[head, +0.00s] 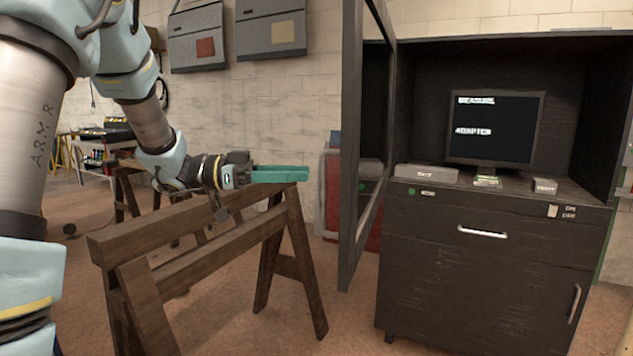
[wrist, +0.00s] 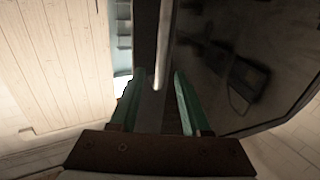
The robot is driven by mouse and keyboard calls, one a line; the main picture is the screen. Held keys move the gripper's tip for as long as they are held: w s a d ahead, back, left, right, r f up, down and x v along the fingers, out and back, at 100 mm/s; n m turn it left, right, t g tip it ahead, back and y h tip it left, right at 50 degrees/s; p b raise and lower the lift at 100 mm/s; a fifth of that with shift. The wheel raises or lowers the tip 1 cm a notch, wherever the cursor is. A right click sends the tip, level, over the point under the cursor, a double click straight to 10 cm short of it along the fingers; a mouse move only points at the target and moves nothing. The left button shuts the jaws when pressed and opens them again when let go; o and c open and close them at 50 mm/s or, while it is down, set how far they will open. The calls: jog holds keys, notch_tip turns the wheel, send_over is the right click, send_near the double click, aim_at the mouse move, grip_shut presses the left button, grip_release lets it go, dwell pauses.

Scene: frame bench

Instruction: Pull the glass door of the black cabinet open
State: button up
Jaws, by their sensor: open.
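The black cabinet (head: 480,270) stands at the right of the head view. Its glass door (head: 352,130) stands swung well out at the cabinet's left side, so the upper compartment is exposed. My gripper (head: 307,174) has green fingers, is open, and is left of the door in the head view. In the wrist view, the open fingers (wrist: 158,76) point toward the door's dark frame, with a pale upright bar (wrist: 164,45), likely the handle, ahead between them. The dark glass (wrist: 235,75) fills the right side. I cannot tell whether the fingers touch anything.
A wooden sawhorse (head: 190,225) stands below my gripper. A monitor (head: 494,126) and small boxes sit inside the cabinet. A drawer handle (head: 482,232) and a lower door handle (head: 574,303) stick out from its front. Bags (head: 270,30) hang on the brick wall.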

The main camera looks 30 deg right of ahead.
jog(key=b+v, duration=0.1)
jog(key=v, duration=0.4)
jog(key=shift+a, duration=0.1)
